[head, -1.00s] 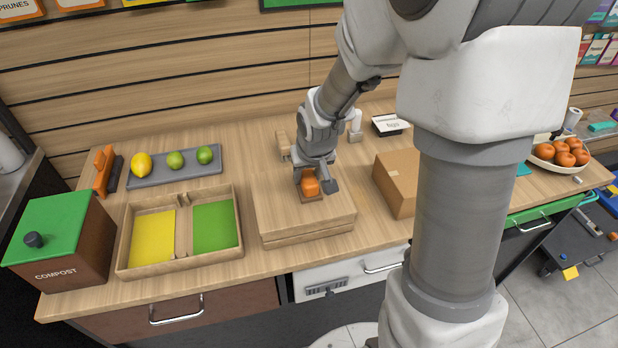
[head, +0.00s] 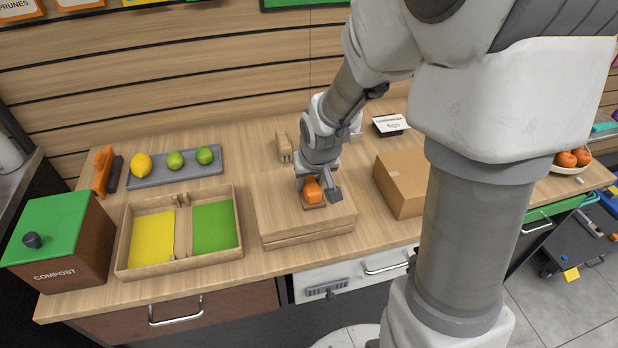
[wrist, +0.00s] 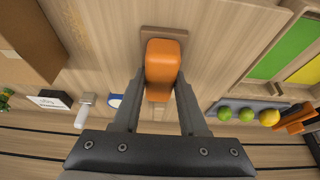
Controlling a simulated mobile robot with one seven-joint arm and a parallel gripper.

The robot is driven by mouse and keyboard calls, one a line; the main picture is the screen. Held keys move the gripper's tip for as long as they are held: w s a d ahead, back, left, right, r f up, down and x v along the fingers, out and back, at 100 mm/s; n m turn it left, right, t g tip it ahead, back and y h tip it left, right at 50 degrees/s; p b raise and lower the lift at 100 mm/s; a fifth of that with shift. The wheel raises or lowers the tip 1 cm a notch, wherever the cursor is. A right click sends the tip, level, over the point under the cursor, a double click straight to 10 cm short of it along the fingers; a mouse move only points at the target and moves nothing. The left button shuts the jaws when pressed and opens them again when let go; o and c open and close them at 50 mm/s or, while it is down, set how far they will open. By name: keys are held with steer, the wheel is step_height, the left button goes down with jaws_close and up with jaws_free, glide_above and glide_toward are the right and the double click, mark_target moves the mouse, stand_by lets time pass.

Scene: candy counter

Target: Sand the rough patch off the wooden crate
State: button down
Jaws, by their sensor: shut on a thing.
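The wooden crate (head: 280,215) lies flat on the counter as a low, light-wood box with its top face up. My gripper (head: 319,190) is above the crate's top, shut on an orange block-shaped handle (head: 312,191) with a flat brown base. The base appears to rest on the crate's top. In the wrist view, my gripper's fingers (wrist: 160,85) sit on both sides of the orange handle (wrist: 162,60), and the brown base (wrist: 180,34) shows beyond it. I cannot make out a separate rough patch; the tool and gripper cover part of the top.
A cardboard box (head: 400,180) stands close to the crate's right. A divided wooden tray (head: 124,240) with yellow and green panels is at its left. A small wooden object (head: 283,146) stands behind the crate. A grey fruit tray (head: 212,174) and green-lidded compost bin (head: 60,225) are farther left.

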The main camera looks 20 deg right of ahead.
steer(key=shift+w, duration=1.45)
steer(key=shift+r+p, duration=1.05)
steer(key=shift+r, duration=0.6)
steer(key=shift+w, duration=0.1)
